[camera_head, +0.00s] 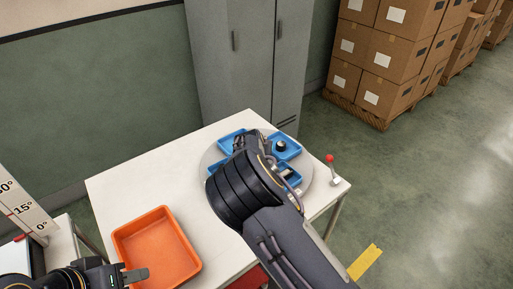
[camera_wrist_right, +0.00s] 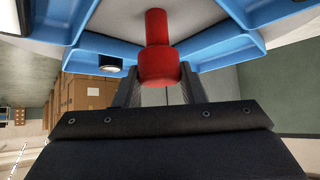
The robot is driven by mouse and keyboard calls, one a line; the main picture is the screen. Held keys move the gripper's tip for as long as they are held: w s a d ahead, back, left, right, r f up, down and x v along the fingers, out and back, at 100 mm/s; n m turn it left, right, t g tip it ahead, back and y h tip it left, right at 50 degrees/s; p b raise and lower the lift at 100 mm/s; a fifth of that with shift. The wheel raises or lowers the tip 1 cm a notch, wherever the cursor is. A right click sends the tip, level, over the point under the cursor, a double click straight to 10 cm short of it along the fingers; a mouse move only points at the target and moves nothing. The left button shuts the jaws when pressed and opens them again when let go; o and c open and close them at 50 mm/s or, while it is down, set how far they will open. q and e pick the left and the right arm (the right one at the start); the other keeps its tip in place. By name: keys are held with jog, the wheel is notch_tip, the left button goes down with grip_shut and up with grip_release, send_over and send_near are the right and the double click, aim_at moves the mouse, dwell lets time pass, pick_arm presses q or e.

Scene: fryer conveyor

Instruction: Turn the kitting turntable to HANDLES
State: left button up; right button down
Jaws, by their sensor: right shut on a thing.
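The kitting turntable (camera_head: 211,158) is a round grey disc on the white table, carrying several blue trays (camera_head: 285,146). My right arm covers its near middle. In the right wrist view a red knob on a post (camera_wrist_right: 158,65) stands among the blue trays (camera_wrist_right: 230,48). My right gripper (camera_wrist_right: 160,88) is shut on it, one finger on each side. The knob is hidden behind the arm in the head view. My left gripper (camera_head: 132,276) is at the lower left, away from the turntable; its opening cannot be made out. No HANDLES label can be read.
An orange bin (camera_head: 157,248) sits at the table's front left. A small red-topped lever (camera_head: 331,166) stands at the table's right edge. A grey cabinet (camera_head: 245,60) is behind the table, and stacked cartons (camera_head: 385,55) stand at the back right. A dial scale (camera_head: 26,208) is at far left.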

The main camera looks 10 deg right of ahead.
jog(key=shift+f, duration=0.1)
dwell(0.3)
jog(key=c, duration=0.9)
grip_release()
jog(key=b+v, duration=0.1)
jog(key=v, duration=0.7)
